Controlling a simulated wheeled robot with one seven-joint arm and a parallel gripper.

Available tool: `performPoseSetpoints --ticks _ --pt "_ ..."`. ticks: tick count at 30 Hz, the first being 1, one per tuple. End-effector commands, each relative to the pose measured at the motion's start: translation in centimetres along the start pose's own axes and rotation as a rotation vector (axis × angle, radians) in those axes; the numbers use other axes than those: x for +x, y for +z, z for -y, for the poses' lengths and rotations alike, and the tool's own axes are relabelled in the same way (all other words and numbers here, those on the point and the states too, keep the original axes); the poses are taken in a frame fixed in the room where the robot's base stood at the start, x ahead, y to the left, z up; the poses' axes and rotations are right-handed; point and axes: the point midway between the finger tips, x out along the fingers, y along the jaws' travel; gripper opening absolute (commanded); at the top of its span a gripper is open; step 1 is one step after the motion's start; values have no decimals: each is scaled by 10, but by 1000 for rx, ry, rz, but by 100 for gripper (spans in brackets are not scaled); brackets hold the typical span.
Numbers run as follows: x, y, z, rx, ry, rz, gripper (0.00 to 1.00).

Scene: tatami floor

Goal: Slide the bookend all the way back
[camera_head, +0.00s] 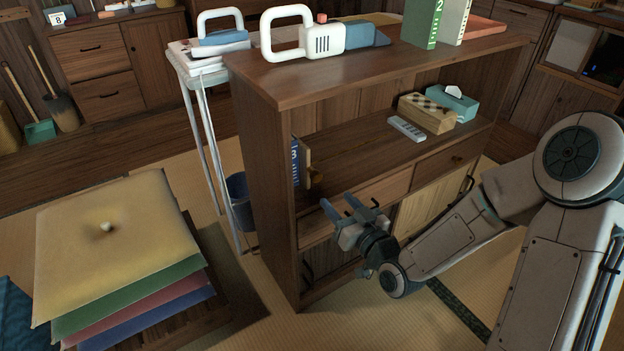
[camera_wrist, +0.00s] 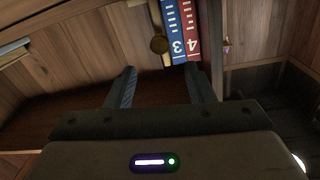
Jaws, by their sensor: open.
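The bookend (camera_head: 307,165) stands on the shelf inside the wooden bookcase, near its left end. It has a pale upright plate and a round brass knob (camera_wrist: 159,44). A blue book (camera_head: 295,160) stands against it; the wrist view shows this book marked 3 (camera_wrist: 177,35) and a red book marked 4 (camera_wrist: 190,35). My gripper (camera_head: 340,205) is open and empty in front of the shelf, below and a little right of the bookend. In the wrist view its two fingers (camera_wrist: 160,85) point toward the bookend and books, with no clear contact.
The bookcase's left side panel (camera_head: 265,170) bounds the shelf beside the books. A remote (camera_head: 406,128), a checkered wooden box (camera_head: 427,115) and a tissue box (camera_head: 455,104) sit farther right on the shelf. The shelf between bookend and remote is clear.

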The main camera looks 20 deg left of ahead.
Motion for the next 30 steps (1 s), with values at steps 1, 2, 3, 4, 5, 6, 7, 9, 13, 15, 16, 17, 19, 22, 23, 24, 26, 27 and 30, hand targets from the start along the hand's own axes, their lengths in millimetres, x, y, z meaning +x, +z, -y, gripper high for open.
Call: performPoseSetpoints --ticks 1,2,3,4,5,6,7,9,13,15,16,17,19,22,23,24,26,27,30 --pt "6 0 0 0 -1 -1 48" --pt "10 0 0 0 -1 -1 48" --pt "17 0 0 -1 -2 -2 48" --pt "22 0 1 -1 -2 -2 48" --pt "28 1 0 -1 -2 -1 48" --pt "37 1 0 -1 -1 -2 48" --pt "44 1 1 -1 -2 -1 48" --pt "59 2 0 0 -1 -1 48" --pt "86 2 0 -1 -1 0 48" --pt "99 2 0 0 0 0 48" --pt "104 2 0 0 -1 0 48" --pt "108 2 1 0 -1 1 48" --pt "117 1 0 0 0 1 48" --pt "126 1 0 0 1 2 48" --pt "128 0 0 0 1 2 48" --pt "130 0 0 0 1 2 48" --pt "132 0 0 0 1 3 48" --pt "132 0 0 0 1 3 48" --pt "132 0 0 0 1 3 48"
